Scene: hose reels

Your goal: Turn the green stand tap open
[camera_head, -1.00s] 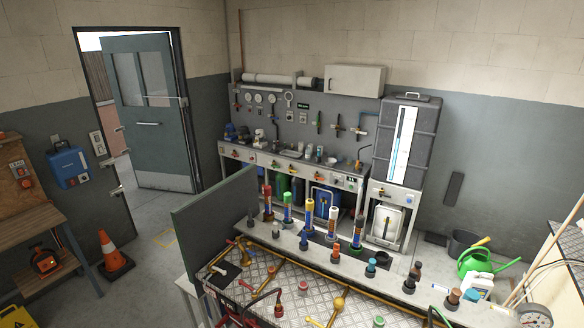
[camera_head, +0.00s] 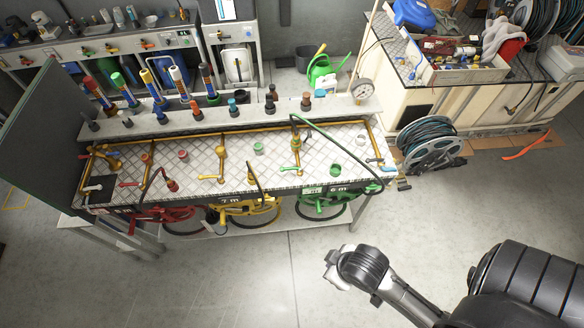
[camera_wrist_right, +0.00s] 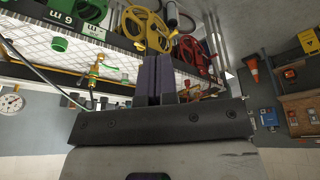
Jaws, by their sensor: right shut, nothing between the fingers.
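The green stand tap (camera_head: 297,152) is a brass standpipe with a green lever near its foot, upright on the checkered-plate bench. A green-and-black hose arches right from near its top. It also shows, turned over, in the right wrist view (camera_wrist_right: 94,72). My right gripper (camera_head: 332,272) is in front of the bench over the floor, well apart from the tap. In the right wrist view its two dark fingers (camera_wrist_right: 156,78) are together with nothing between them. My left gripper is in neither view.
A yellow tap (camera_head: 221,160) and red-handled taps stand left on the same bench. Red, yellow and green hose reels (camera_head: 325,200) hang below its front edge. A loose hose reel (camera_head: 431,145) stands on the floor at right. The floor before the bench is clear.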

